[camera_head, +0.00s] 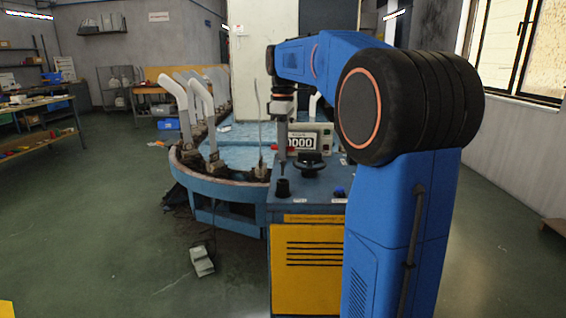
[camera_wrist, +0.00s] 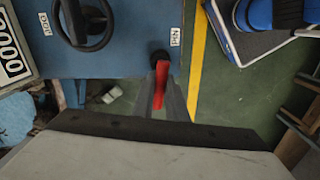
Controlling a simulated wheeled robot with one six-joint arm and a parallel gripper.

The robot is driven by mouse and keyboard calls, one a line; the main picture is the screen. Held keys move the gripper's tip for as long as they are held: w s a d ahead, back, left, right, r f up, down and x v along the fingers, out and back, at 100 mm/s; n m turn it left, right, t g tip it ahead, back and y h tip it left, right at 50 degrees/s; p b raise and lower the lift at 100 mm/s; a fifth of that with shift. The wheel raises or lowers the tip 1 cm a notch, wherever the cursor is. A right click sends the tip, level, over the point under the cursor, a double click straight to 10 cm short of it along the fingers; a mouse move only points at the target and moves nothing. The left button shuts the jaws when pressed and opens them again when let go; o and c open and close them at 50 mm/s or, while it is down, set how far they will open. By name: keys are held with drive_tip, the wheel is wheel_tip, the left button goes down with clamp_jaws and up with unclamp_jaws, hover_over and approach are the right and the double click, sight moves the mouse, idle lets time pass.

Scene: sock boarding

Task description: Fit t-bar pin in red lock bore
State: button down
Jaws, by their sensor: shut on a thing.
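My gripper (camera_head: 283,160) hangs pointing down over the front left of the blue console top. In the wrist view its two grey fingers (camera_wrist: 161,80) are shut on a slim red piece (camera_wrist: 160,88), seemingly the t-bar pin. The red piece reaches toward a round black holder (camera_wrist: 157,56) beside a label that appears to read PIN. The holder also shows below my gripper in the head view (camera_head: 283,187). I cannot tell whether the red piece is seated in it or just above it. I cannot make out the red lock bore in either view.
A black handwheel (camera_head: 308,163) and a counter display (camera_head: 300,140) stand close behind the gripper. A small blue knob (camera_head: 339,192) is on the console's right. White sock forms (camera_head: 176,95) stand along the curved blue table. Green floor is open to the left.

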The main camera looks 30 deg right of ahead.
drive_tip(key=shift+r, duration=5.3)
